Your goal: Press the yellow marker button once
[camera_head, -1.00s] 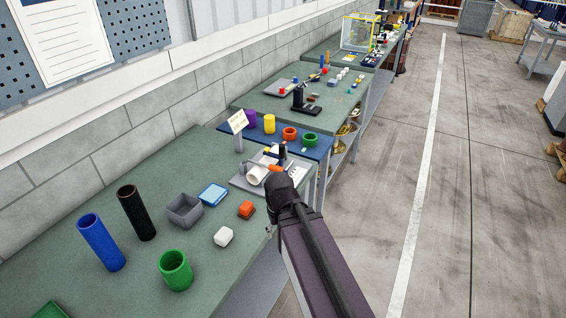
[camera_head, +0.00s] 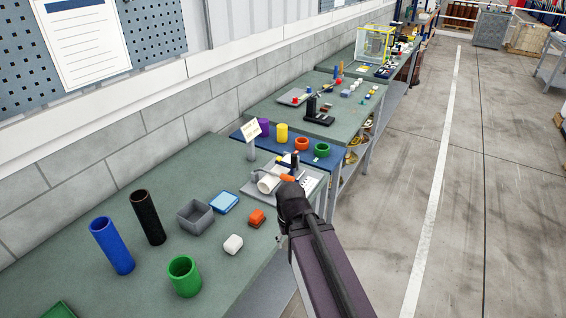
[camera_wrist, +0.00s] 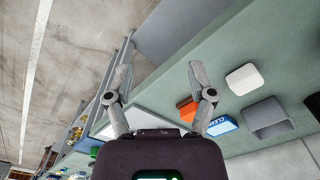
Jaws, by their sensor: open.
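I cannot make out a yellow marker button for certain in either view. A grey plate (camera_head: 309,187) with a white roll (camera_head: 268,183) and small dark and orange parts lies at the bench's far right end, partly hidden behind my wrist. A yellow cylinder (camera_head: 282,134) stands on a blue surface just beyond it. My gripper (camera_wrist: 158,70) is open and empty in the wrist view, its two fingers spread above the bench edge.
The bench holds a blue tube (camera_head: 112,246), a black tube (camera_head: 148,217), a green ring (camera_head: 184,277), a grey bin (camera_head: 195,217), a light-blue box (camera_head: 224,203), an orange block (camera_head: 256,218) and a white block (camera_head: 233,244). A small sign (camera_head: 251,130) stands near the plate. The aisle (camera_head: 450,230) is clear.

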